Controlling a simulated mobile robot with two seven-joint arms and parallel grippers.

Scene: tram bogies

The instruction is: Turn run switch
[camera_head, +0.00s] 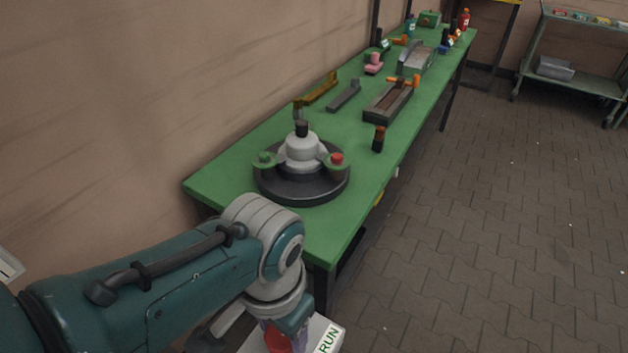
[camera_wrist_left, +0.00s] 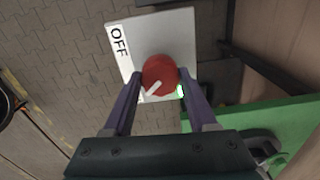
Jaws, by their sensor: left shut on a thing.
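The run switch is a red round knob (camera_wrist_left: 160,72) with a white pointer mark, on a pale box (camera_wrist_left: 165,30). In the wrist view the "OFF" label (camera_wrist_left: 118,42) is at the box's left, and a bit of green lettering shows at the knob's lower right. The pointer mark lies toward the lower left in that view. My left gripper (camera_wrist_left: 160,80) is shut on the knob, one finger on each side. In the head view the "RUN" label (camera_head: 329,339) shows at the bottom, and my arm hides most of the box. My right gripper is in neither view.
A green workbench (camera_head: 225,185) runs along the wall above the switch. A dark round base with a grey-white hub (camera_head: 300,152) stands at its near end, with several tools and parts farther back. A grey cart (camera_head: 580,60) stands far right. The paved floor is clear.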

